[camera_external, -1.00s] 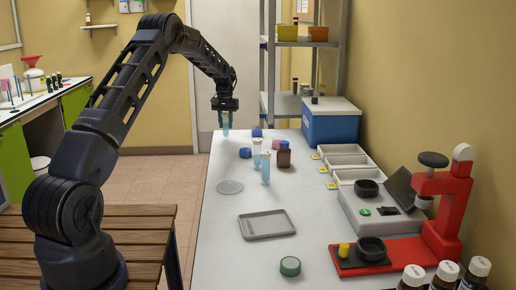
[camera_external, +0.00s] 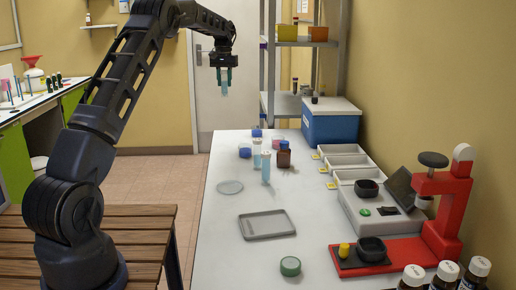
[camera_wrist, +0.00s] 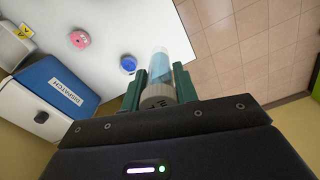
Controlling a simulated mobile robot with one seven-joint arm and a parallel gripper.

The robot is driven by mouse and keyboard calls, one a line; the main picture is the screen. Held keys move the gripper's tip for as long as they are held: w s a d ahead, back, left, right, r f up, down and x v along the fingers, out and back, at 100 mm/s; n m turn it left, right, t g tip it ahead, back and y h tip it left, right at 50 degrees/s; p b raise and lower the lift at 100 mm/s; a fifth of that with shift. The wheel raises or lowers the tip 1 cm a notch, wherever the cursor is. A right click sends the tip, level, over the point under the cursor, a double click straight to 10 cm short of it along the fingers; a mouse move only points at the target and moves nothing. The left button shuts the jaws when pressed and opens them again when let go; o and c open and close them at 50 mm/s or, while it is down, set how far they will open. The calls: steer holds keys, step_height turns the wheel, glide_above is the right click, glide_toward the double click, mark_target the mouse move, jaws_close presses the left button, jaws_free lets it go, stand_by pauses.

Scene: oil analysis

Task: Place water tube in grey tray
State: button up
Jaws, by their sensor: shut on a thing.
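My gripper (camera_external: 224,76) is shut on a clear tube with pale blue liquid (camera_external: 224,88), held upright well above the far left edge of the table. In the wrist view the tube (camera_wrist: 160,68) sits between the green fingers, its grey-white cap towards the camera. The grey tray (camera_external: 267,224) lies flat and empty on the near part of the table, far from my gripper. Two similar pale blue tubes, one in front (camera_external: 265,168) and one behind (camera_external: 257,155), stand on the table.
A brown bottle (camera_external: 284,156), blue caps, a pink item (camera_wrist: 79,39), a clear dish (camera_external: 230,187) and a green-lidded jar (camera_external: 290,266) are on the table. A blue box (camera_external: 331,127), white bins (camera_external: 343,160) and a red stand (camera_external: 443,205) line the right side.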

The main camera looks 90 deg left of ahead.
steer(key=shift+w+d+r, duration=0.1)
steer(key=shift+r, duration=0.1)
steer(key=w+d+r+m, duration=0.1)
steer(key=w+d+m, duration=0.2)
steer(key=w+d, duration=0.5)
steer(key=w+d+r+m, duration=0.1)
steer(key=w+d+m, duration=0.15)
steer(key=d, duration=0.95)
steer(key=w+d+r+m, duration=0.2)
steer(key=w+d, duration=0.5)
steer(key=d, duration=0.3)
steer(key=m, duration=1)
glide_above(266, 225)
step_height(266, 225, down, 4)
steer(key=shift+n, duration=0.25)
step_height(266, 225, down, 19)
steer(key=shift+f, duration=0.2)
steer(key=shift+f, duration=0.1)
steer(key=o, duration=0.6)
steer(key=shift+c, duration=0.2)
steer(key=o, duration=0.4)
